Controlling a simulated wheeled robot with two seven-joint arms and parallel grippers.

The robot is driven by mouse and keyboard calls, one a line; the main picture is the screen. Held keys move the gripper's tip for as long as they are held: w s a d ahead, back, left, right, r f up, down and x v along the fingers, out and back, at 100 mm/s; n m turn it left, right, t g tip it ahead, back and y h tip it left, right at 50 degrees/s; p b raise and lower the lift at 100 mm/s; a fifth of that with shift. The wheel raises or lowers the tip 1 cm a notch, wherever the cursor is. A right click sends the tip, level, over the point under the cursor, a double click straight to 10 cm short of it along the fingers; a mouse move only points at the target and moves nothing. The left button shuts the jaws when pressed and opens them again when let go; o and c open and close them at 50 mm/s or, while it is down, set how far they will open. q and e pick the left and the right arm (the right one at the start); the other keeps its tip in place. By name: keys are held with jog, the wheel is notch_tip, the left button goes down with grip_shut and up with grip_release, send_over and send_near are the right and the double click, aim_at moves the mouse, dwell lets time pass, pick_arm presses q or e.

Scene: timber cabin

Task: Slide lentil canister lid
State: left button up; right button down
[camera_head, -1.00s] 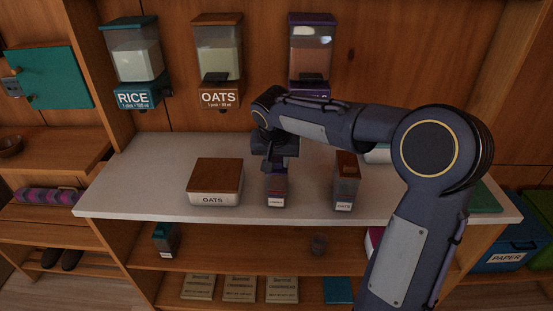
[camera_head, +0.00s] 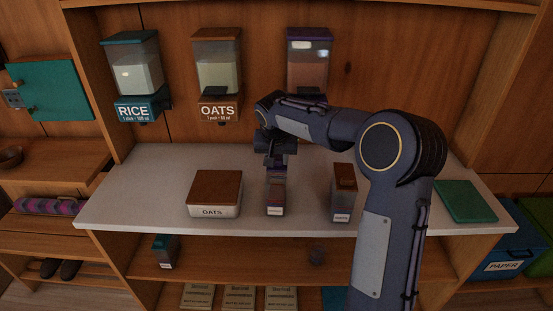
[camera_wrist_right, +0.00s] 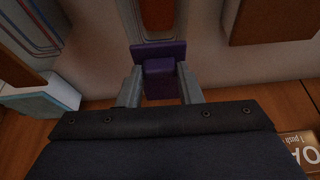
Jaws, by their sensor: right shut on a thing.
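The narrow lentil canister (camera_head: 275,195) stands upright in the middle of the pale counter, with a small white label low on its front. My right gripper (camera_head: 276,160) is over its far end, toward the back wall. In the wrist view, my right gripper (camera_wrist_right: 160,85) is shut on the raised grip of a purple lid (camera_wrist_right: 178,48). An orange-brown part of the canister (camera_wrist_right: 157,14) shows beyond the lid's edge, so the lid sits back toward the wall. Whether the lid still touches the canister is unclear. My left gripper is out of view.
A brown-lidded OATS box (camera_head: 214,190) stands left of the canister, and another narrow canister (camera_head: 343,195) stands right. Dispensers, including OATS (camera_head: 219,100), hang on the wall behind. A green board (camera_head: 465,201) lies on the counter's right. The counter's front left is clear.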

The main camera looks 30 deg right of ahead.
jog(key=c, duration=1)
grip_release()
jog(key=shift+r, duration=0.1)
jog(key=v, duration=0.7)
jog(key=shift+s+r+b, duration=0.2)
jog(key=shift+r+b, duration=0.1)
jog(key=shift+a, duration=0.15)
